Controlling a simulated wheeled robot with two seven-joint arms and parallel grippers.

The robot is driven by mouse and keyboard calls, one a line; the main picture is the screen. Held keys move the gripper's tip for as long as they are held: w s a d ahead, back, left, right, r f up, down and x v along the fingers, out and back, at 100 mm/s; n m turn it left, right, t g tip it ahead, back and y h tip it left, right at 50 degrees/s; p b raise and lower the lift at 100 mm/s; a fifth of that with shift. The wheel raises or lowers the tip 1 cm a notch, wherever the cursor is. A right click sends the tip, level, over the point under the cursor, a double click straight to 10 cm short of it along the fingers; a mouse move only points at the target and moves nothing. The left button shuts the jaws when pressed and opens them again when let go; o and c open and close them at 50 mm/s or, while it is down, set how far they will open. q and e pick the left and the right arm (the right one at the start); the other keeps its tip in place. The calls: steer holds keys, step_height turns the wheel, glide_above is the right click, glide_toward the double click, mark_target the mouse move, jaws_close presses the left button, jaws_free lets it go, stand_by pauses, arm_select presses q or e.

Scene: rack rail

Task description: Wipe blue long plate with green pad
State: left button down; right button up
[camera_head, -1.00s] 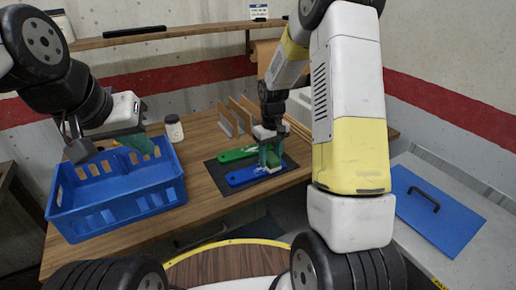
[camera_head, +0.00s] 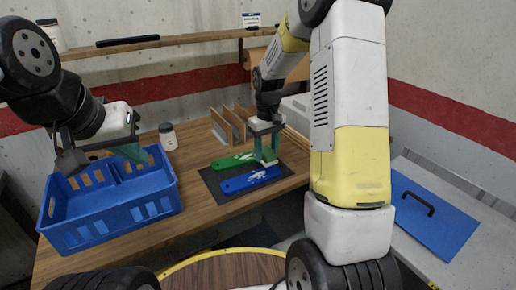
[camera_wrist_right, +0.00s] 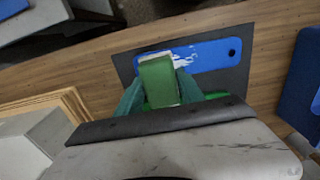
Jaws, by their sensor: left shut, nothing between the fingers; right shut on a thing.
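The blue long plate (camera_head: 237,184) lies on a dark mat (camera_head: 210,181), with white smears on its right half; it also shows in the right wrist view (camera_wrist_right: 215,54). A green long plate (camera_head: 226,163) lies beyond it, also with white marks. My right gripper (camera_head: 266,157) is shut on the green pad (camera_wrist_right: 159,82), a green block with a pale edge. The pad is over the mat beside the smeared part of the blue plate; I cannot tell whether it touches anything. My left gripper (camera_head: 130,152) is shut and empty above the blue crate.
The blue crate (camera_head: 110,228) stands at the table's left. A white jar (camera_head: 168,136) and upright wooden dividers (camera_head: 228,125) stand behind the mat. A blue panel with a black handle (camera_head: 440,215) lies on the right-hand surface. Wooden table is bare between crate and mat.

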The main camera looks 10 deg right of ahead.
steer(key=shift+r, duration=0.25)
steer(key=shift+r, duration=1.4)
